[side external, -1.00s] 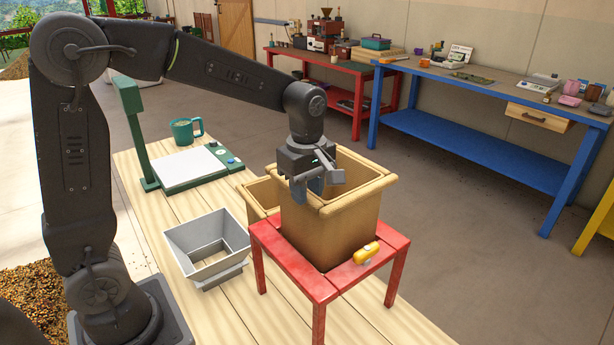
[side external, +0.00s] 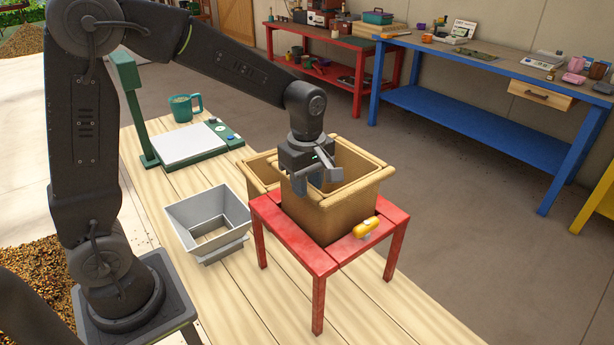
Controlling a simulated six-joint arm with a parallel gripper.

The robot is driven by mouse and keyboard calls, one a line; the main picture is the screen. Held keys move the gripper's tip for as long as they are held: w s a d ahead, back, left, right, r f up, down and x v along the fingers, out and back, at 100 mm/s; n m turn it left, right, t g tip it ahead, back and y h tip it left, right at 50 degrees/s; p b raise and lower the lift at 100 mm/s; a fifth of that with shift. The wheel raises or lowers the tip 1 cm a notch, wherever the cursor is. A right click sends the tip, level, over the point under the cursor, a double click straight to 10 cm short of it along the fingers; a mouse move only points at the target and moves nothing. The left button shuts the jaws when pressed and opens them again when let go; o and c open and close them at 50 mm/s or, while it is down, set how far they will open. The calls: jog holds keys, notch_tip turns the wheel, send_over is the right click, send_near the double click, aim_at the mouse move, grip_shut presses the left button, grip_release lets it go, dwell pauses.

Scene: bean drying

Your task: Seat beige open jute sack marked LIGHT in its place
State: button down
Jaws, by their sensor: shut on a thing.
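A beige open jute sack (side external: 330,222), square with a thick rolled rim, stands upright within the top of a red four-legged stand (side external: 325,258). No LIGHT marking is readable from here. My gripper (side external: 314,180) points down at the sack's left rim and is shut on it; the exact contact is partly hidden by the fingers. A second beige open container (side external: 262,172) of similar look stands behind and left of the held sack, partly covered by it and my gripper.
A yellow fitting (side external: 365,228) sits on the stand's right slat. A grey open hopper (side external: 208,222) stands left of the stand on the wooden table (side external: 260,315). The table's front is clear.

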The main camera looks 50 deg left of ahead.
aim_at(307, 234)
jog(key=shift+f, duration=5.5)
jog(key=c, duration=0.8)
grip_release()
notch_tip(307, 234, up, 14)
jog(key=shift+f, duration=0.1)
jog(key=shift+s, duration=0.1)
jog(key=s+r+m+t, duration=0.1)
jog(key=s+r+m, duration=0.1)
jog(key=s+m, duration=0.3)
jog(key=s+d+r+m+t, duration=0.1)
jog(key=s+r+m+t, duration=0.1)
jog(key=s+m, duration=0.4)
jog(key=s+r+m+t, duration=0.2)
jog(key=s+r+m, duration=0.1)
jog(key=s+m, duration=0.3)
jog(key=shift+d+m, duration=0.15)
jog(key=shift+m, duration=0.35)
